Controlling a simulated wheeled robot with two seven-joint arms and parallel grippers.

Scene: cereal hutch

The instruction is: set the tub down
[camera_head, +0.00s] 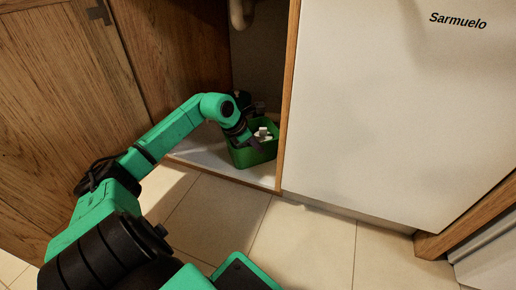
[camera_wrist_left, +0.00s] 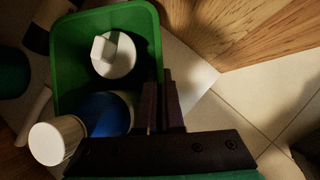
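The green tub (camera_head: 256,154) is inside the open cabinet, just behind its front edge, and looks upright at floor level. I cannot tell for certain whether its base touches the cabinet floor (camera_head: 218,160). It holds a white-capped bottle (camera_wrist_left: 114,54) and a blue item (camera_wrist_left: 107,113). My left gripper (camera_head: 250,142) is at the tub's rim. In the left wrist view its two dark fingers (camera_wrist_left: 162,98) are close together, with the tub's side wall (camera_wrist_left: 153,45) running between them. The right gripper is out of view.
A white cylindrical item (camera_wrist_left: 60,140) and other dark items stand beside the tub. The wooden cabinet door (camera_head: 45,110) stands open at the left. A white appliance (camera_head: 390,110) marked Sarmuelo is at the right. The tiled floor (camera_head: 300,240) in front is clear.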

